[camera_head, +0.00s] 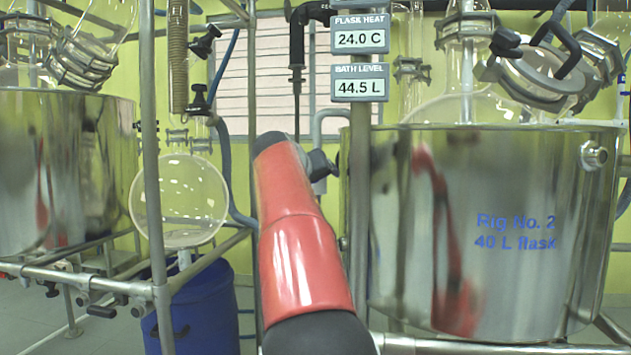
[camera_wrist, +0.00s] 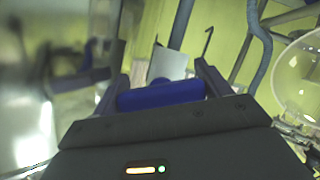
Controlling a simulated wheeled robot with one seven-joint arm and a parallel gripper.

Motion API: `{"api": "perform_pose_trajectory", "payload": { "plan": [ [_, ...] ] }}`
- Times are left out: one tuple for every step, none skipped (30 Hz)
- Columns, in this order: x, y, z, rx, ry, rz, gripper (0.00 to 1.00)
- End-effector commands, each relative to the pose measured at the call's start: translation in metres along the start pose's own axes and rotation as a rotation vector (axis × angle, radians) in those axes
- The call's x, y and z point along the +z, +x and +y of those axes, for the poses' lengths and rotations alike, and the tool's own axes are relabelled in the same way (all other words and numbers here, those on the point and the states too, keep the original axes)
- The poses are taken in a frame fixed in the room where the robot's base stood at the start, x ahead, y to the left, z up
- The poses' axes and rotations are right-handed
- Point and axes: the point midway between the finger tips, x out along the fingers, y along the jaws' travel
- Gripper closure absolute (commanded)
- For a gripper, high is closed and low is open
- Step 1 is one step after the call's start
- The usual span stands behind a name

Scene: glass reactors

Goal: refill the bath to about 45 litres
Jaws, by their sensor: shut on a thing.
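The bath (camera_head: 400,240) is a large shiny steel vessel at the right in the head view, marked "Rig No. 2, 40 L flask". The bath level display (camera_head: 360,90) reads 44.5 L. A clear round flask (camera_head: 470,108) sits in the bath, its lower part hidden by the wall. In the wrist view my gripper (camera_wrist: 162,88) is shut on a blue bar-like handle (camera_wrist: 160,96), which lies across between the fingers. What the handle belongs to is unclear. In the head view my red arm hides most of that spot.
The flask heat display (camera_head: 360,40) reads 24.0 C. A second steel vessel (camera_head: 70,170) stands at the left, and a round glass receiver (camera_head: 180,200) hangs above a blue drum (camera_head: 205,305). Metal frame poles (camera_head: 152,130) and hoses (camera_head: 228,170) crowd around my arm.

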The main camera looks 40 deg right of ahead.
Motion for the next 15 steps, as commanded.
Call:
{"api": "perform_pose_trajectory", "payload": {
  "plan": [
    [-0.0003, -0.0004, 0.0006, -0.008, 0.021, -0.001, 0.46],
    [-0.0004, -0.0005, 0.0005, -0.014, 0.035, -0.001, 0.46],
    [-0.0005, -0.0006, 0.0004, -0.022, 0.057, -0.001, 0.46],
    [-0.0005, -0.0007, 0.0002, -0.03, 0.074, -0.001, 0.46],
    [-0.0007, -0.0007, 0.0002, -0.037, 0.091, -0.001, 0.46],
    [-0.0007, -0.0007, -0.0001, -0.048, 0.118, -0.001, 0.46],
    [-0.0007, -0.0007, -0.0001, -0.056, 0.137, 0.0, 0.46],
    [-0.0007, -0.0007, -0.0002, -0.064, 0.158, 0.0, 0.46],
    [-0.0006, -0.0006, -0.0003, -0.075, 0.184, 0.0, 0.46],
    [-0.0005, -0.0006, -0.0007, -0.084, 0.204, -0.001, 0.46],
    [-0.0005, -0.0006, -0.0008, -0.091, 0.223, -0.001, 0.46],
    [-0.0006, -0.0006, -0.0013, -0.103, 0.25, -0.001, 0.46],
    [-0.0008, -0.0006, -0.0014, -0.11, 0.267, 0.0, 0.46],
    [-0.0009, -0.0006, -0.0017, -0.118, 0.286, 0.0, 0.46],
    [-0.001, -0.0007, -0.0019, -0.127, 0.309, 0.0, 0.46]
  ]
}}
